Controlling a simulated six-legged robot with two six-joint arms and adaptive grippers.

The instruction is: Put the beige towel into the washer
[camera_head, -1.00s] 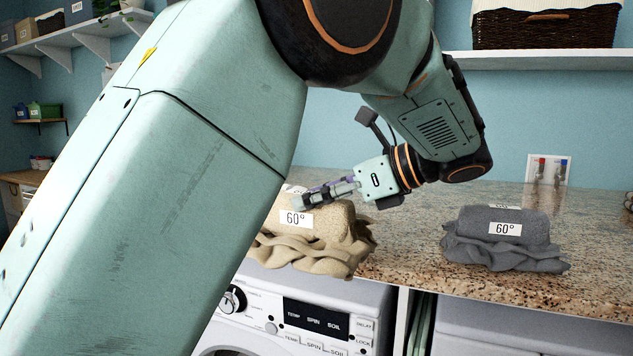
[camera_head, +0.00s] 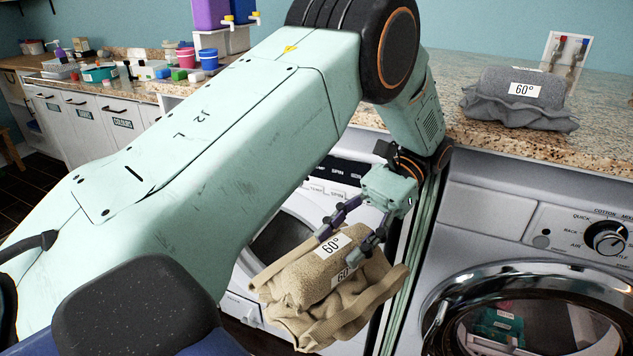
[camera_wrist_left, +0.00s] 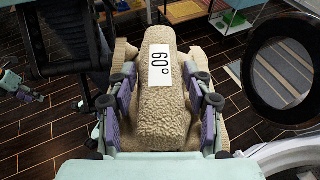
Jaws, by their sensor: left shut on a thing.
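The beige towel (camera_head: 310,283) is a rolled bundle with loose folds and white 60° labels. My left gripper (camera_head: 347,232) is shut on it and holds it in the air in front of the white washer (camera_head: 323,199). In the left wrist view the towel (camera_wrist_left: 163,120) sits between the fingers of the left gripper (camera_wrist_left: 160,103). The white washer's round door stands partly behind my arm and the towel. A second, silver-grey machine (camera_head: 480,212) with a round glass door (camera_head: 520,320) stands at the right.
A grey towel bundle (camera_head: 520,95) with a 60° label lies on the granite counter (camera_head: 600,100). A dark round door (camera_wrist_left: 280,72) shows close at the right in the left wrist view. Cabinets with several bottles and cups stand at the far left.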

